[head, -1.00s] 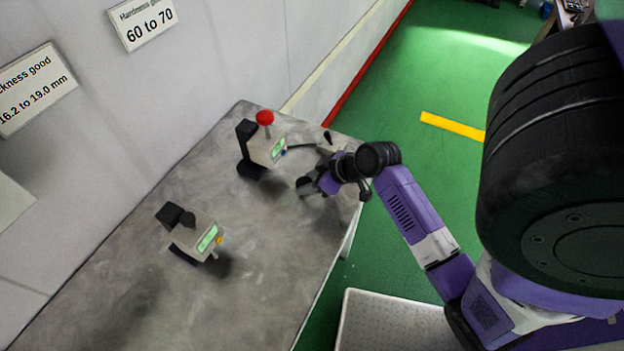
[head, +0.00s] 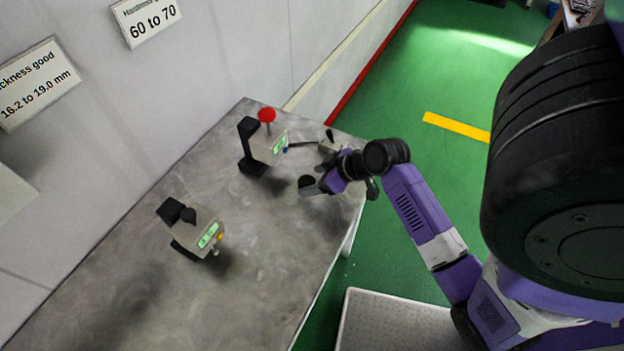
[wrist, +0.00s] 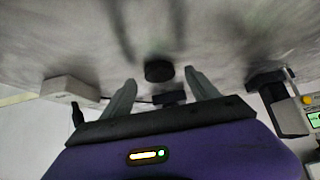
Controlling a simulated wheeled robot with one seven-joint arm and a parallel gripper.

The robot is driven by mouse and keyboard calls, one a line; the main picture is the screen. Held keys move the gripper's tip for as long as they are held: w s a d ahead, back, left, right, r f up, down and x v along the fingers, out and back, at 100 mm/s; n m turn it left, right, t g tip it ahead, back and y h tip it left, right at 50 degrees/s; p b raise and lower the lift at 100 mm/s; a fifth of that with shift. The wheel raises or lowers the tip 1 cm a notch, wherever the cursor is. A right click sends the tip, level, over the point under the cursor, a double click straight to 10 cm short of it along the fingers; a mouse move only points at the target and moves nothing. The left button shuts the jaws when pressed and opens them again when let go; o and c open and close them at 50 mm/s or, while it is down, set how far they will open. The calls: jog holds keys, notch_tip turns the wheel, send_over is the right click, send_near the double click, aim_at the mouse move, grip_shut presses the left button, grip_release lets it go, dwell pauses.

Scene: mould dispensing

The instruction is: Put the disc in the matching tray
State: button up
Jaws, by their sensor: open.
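A small black disc (head: 306,182) lies on the grey metal table, near its right edge. In the wrist view the disc (wrist: 158,70) shows beyond my fingertips, in line with the gap between them. My gripper (head: 317,189) is just right of the disc in the head view. Its two grey fingers (wrist: 160,78) are apart in the wrist view, with nothing held between them. Whether the fingertips touch the table cannot be told. No matching tray can be made out in either view.
A gauge with a red knob (head: 267,115) stands behind the disc. Another gauge with a green display (head: 207,236) stands to the left. A small pale box (head: 328,146) is at the table's far corner. Wall signs read "60 to 70" (head: 150,25) and "16.2 to 19.0 mm" (head: 42,93).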

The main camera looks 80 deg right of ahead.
jog(key=v, duration=0.6)
jog(key=shift+s+r+b, duration=0.15)
jog(key=shift+b, duration=0.15)
